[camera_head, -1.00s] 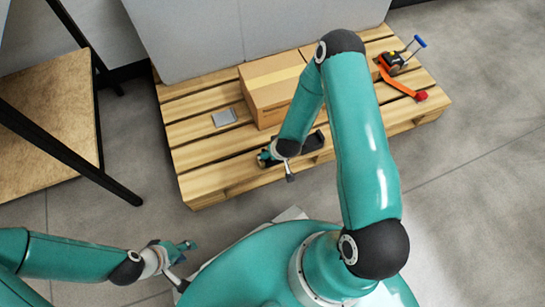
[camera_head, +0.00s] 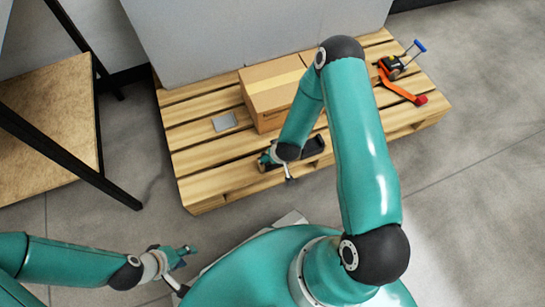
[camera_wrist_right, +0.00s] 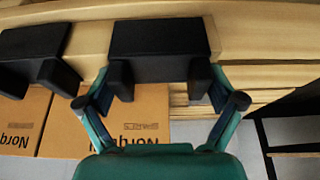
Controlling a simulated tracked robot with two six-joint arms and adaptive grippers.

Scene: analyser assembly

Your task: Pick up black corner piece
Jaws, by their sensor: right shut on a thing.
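In the right wrist view a black corner piece (camera_wrist_right: 160,42) with two short legs sits between the fingers of my right gripper (camera_wrist_right: 160,98). The fingers press on its two sides, and it looks to be at the pallet boards. A second black corner piece (camera_wrist_right: 36,48) lies to its left, apart from the gripper; a dark piece also shows in the head view (camera_head: 314,144). In the head view my right gripper (camera_head: 267,160) is at the pallet's front edge, partly hidden by its own wrist. My left gripper (camera_head: 186,266) is open and empty, low at the left, away from the pallet.
The wooden pallet (camera_head: 200,163) carries a cardboard box (camera_head: 273,95) close behind the right gripper, a small grey plate (camera_head: 224,121) and an orange strap tool (camera_head: 399,88). A large grey block (camera_head: 200,40) stands behind. A black-framed wooden table (camera_head: 50,125) is at left.

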